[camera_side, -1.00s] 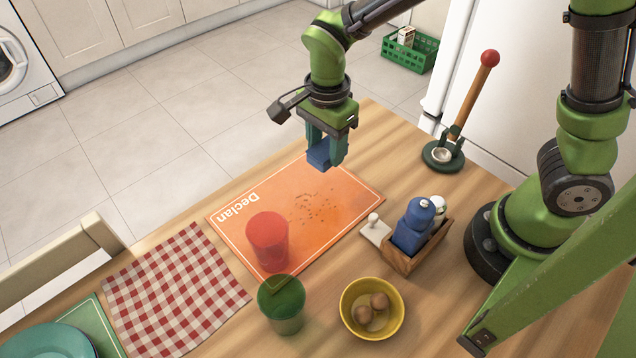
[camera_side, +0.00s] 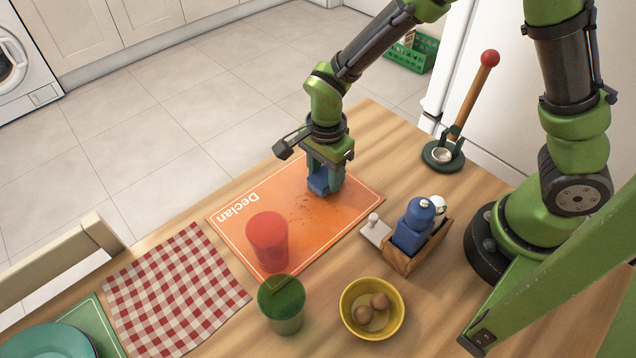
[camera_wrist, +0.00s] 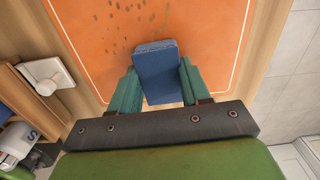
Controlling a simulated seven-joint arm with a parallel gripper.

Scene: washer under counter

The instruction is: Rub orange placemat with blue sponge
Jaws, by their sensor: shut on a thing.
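The orange placemat (camera_side: 340,222), with white lettering "Declan" and a thin white border, lies flat on the wooden table. Dark crumbs or stains (camera_side: 306,207) mark its middle, and they also show in the wrist view (camera_wrist: 143,28). My gripper (camera_side: 325,187) is shut on the blue sponge (camera_side: 319,181), low over the far part of the placemat beside the marks. In the wrist view the sponge (camera_wrist: 159,75) sits between the two green fingers. Whether the sponge touches the placemat I cannot tell.
A red cup (camera_side: 267,241) stands on the placemat's near part. A green cup (camera_side: 282,306) and a yellow bowl (camera_side: 370,311) of brown eggs stand nearer. A wooden caddy (camera_side: 402,262) and white-knobbed block (camera_side: 376,230) stand right. A checkered cloth (camera_side: 175,290) lies left.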

